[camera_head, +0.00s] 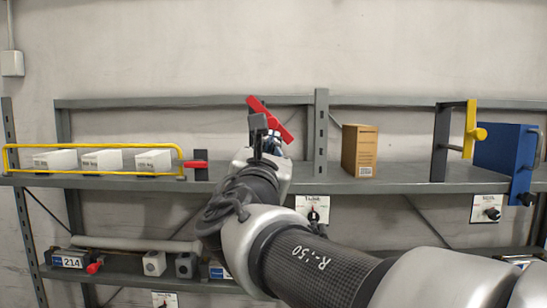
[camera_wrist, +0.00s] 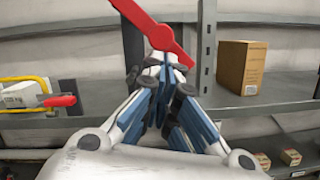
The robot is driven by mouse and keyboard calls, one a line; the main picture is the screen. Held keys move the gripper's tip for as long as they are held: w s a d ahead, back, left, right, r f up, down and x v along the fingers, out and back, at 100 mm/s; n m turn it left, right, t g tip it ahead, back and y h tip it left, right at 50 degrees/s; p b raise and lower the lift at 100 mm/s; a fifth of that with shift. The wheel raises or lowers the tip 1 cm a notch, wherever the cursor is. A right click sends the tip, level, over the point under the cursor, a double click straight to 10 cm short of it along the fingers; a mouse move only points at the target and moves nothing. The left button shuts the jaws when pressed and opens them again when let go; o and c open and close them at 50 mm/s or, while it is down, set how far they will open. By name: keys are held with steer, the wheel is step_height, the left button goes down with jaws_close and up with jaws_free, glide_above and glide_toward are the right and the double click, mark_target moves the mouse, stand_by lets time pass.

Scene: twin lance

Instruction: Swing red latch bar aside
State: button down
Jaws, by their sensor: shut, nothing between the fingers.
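The red latch bar (camera_head: 271,119) is tilted, running from upper left to lower right, above the upper shelf and in front of a dark post (camera_head: 257,124). In the wrist view the bar (camera_wrist: 150,28) crosses the top centre, its lower end just above my fingertips. My gripper (camera_wrist: 168,68) is shut and empty, with its tips close beneath the bar; I cannot tell whether they touch it. In the head view my gripper (camera_head: 271,143) is partly hidden behind my own wrist and stands just below the bar.
A cardboard box (camera_head: 359,151) stands right of the shelf upright (camera_head: 320,130). A yellow rail frame (camera_head: 90,147) with a red handle (camera_head: 195,164) encloses white boxes at left. A yellow latch (camera_head: 471,130) and blue box (camera_head: 503,149) are at right.

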mark_target(286, 134)
steer(key=d+n, duration=0.1)
steer(key=n, duration=0.1)
steer(key=d+r+n+y, duration=0.1)
steer(key=n, duration=0.1)
steer(key=d+r+n+y+b, duration=0.1)
steer(key=shift+d+r+n, duration=0.1)
steer(key=shift+r+n, duration=0.05)
steer(key=shift+n, duration=0.25)
steer(key=n, duration=0.1)
steer(key=r+n+y, duration=0.1)
steer(key=shift+s+d+r+n, duration=0.1)
steer(key=shift+d+r+n, duration=0.05)
steer(key=shift+d+n, duration=0.25)
